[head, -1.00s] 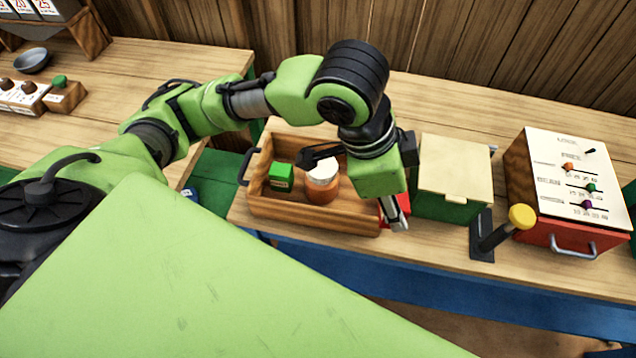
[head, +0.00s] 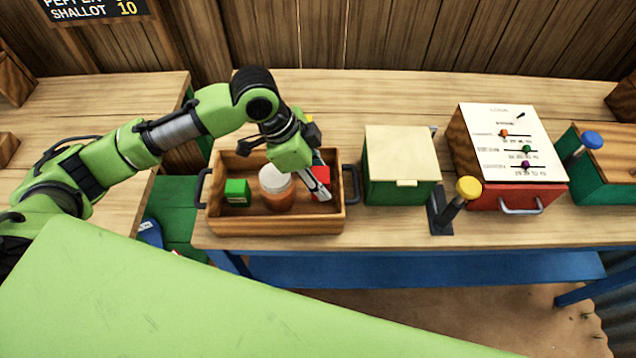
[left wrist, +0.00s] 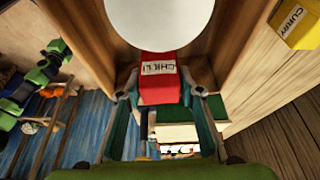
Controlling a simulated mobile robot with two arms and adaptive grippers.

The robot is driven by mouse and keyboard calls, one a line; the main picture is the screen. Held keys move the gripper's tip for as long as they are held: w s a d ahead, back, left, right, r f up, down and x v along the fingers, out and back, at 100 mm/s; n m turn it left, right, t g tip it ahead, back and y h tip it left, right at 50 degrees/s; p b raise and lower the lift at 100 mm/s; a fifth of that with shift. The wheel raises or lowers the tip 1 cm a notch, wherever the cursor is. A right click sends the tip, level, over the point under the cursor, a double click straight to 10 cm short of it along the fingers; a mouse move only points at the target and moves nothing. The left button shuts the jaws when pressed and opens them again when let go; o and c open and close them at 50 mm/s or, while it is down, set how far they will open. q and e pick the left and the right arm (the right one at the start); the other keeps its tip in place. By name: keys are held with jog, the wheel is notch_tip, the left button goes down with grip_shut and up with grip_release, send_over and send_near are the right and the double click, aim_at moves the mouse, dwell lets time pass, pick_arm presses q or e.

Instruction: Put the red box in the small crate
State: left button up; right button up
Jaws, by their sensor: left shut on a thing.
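The red box (head: 321,176), labelled CHILLI, is between the fingers of my left gripper (head: 318,188). It also shows in the left wrist view (left wrist: 160,88), gripped between both fingers. The wooden crate (head: 275,224) with dark side handles stands on the table. The box and gripper are at the right end of the crate, within its outline in the head view; I cannot tell whether the box touches the crate floor. A green box (head: 237,191) and an orange jar with a white lid (head: 276,182) are in the crate, left of the red box. My right gripper is not in view.
A yellow CURRY box (left wrist: 295,25) is behind the crate. A green box with a cream lid (head: 401,165) stands right of the crate. Beyond it are a yellow-knobbed lever (head: 468,188) and a red slider box (head: 510,160).

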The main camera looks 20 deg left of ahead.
pick_arm(q)
jog(key=f, duration=0.2)
jog(key=f+p, duration=0.1)
jog(key=shift+w+a+f, duration=0.1)
jog(key=shift+w+a, duration=0.1)
jog(key=shift+a, duration=0.1)
jog(key=shift+f, duration=0.35)
jog(key=shift+f, duration=0.1)
jog(key=o, duration=1.1)
jog(key=b+v, duration=0.1)
jog(key=v, duration=1.1)
jog(key=shift+d, duration=0.1)
